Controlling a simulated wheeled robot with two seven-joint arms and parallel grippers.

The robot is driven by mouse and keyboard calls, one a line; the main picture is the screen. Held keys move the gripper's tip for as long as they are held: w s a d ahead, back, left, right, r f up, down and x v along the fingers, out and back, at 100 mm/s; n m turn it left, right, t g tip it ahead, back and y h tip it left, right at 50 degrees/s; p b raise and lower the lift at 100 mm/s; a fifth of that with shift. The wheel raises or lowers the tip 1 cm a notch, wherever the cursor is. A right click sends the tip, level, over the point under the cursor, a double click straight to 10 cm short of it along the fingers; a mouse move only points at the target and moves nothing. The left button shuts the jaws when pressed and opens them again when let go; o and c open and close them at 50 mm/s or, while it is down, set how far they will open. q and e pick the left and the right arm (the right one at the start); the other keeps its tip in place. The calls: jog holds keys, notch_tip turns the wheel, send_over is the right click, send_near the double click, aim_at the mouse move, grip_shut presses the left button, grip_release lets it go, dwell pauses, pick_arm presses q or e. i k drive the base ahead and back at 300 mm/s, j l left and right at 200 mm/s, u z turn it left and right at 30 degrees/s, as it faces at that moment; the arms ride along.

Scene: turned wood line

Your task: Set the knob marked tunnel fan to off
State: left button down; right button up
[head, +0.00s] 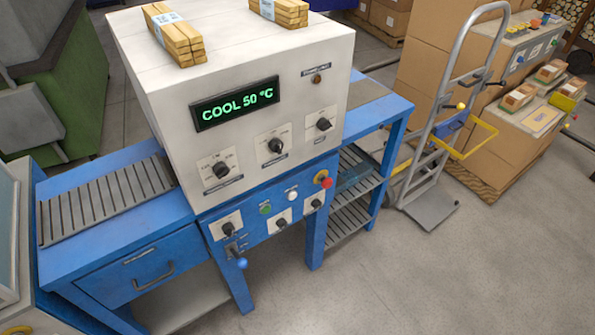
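A white machine housing (150,90) stands on a blue bench frame. Its front carries three black knobs on pale plates: a left knob (221,169), a middle knob (276,145) and a right knob (323,124). The blue panel below has three smaller dark knobs: left (228,229), middle (282,223) and right (315,203). The labels are too small to read, so I cannot tell which knob is marked tunnel fan or how it is set. A display (235,102) reads "COOL 50 °C" in green. Neither of my grippers is in view.
The blue panel also has a green button (265,208), a white button (292,195), a red button (327,183) and a blue-tipped lever (242,263). A drawer (140,277) is at left. A hand truck (432,209) and boxes (430,75) stand at right. The floor in front is clear.

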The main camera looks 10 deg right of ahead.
aim_at(276, 145)
jog(key=k+l+z, duration=0.1)
jog(key=l+z, duration=0.15)
jog(key=k+l+z, duration=0.1)
jog(key=l+z, duration=0.15)
jog(key=k+l+z, duration=0.1)
jog(key=l+z, duration=0.15)
jog(key=l, duration=0.15)
